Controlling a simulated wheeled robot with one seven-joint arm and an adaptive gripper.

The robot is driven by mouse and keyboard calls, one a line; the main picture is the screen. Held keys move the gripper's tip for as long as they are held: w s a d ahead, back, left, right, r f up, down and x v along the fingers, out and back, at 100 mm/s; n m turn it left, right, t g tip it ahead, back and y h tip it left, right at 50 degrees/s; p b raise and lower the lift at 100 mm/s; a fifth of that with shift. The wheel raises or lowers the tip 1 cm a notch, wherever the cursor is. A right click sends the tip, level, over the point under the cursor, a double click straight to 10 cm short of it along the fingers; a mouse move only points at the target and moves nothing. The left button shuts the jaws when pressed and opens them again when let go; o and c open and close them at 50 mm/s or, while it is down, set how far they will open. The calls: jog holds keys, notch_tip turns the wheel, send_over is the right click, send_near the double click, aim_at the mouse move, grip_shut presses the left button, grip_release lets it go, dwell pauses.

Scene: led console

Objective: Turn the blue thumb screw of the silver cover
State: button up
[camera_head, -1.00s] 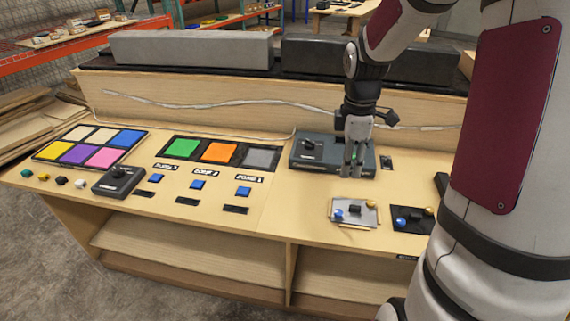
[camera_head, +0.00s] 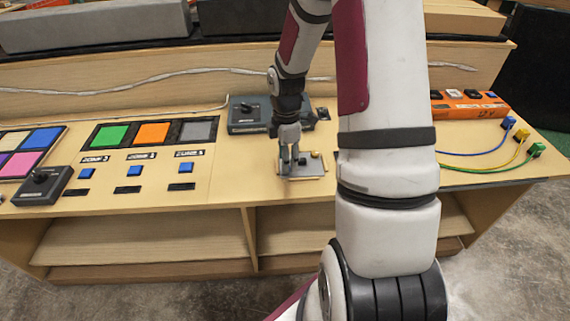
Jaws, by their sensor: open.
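The silver cover (camera_head: 312,169) lies on the bench right of centre. A yellow knob (camera_head: 315,154) shows at its upper right, and a small dark knob (camera_head: 302,160) is near its middle. My gripper (camera_head: 290,170) points down over the left part of the cover, with its fingers apart. The blue thumb screw is not visible; my gripper covers that left part of the plate. I cannot tell whether the fingertips touch anything there.
A grey-blue box with a black knob (camera_head: 246,112) stands just behind my gripper. Coloured panels (camera_head: 152,133) and blue buttons (camera_head: 180,168) are to the left. An orange box (camera_head: 465,104) and coloured cables (camera_head: 470,153) are to the right. My arm hides the bench beside the cover.

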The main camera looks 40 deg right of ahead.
jog(key=shift+f, duration=1.15)
grip_shut()
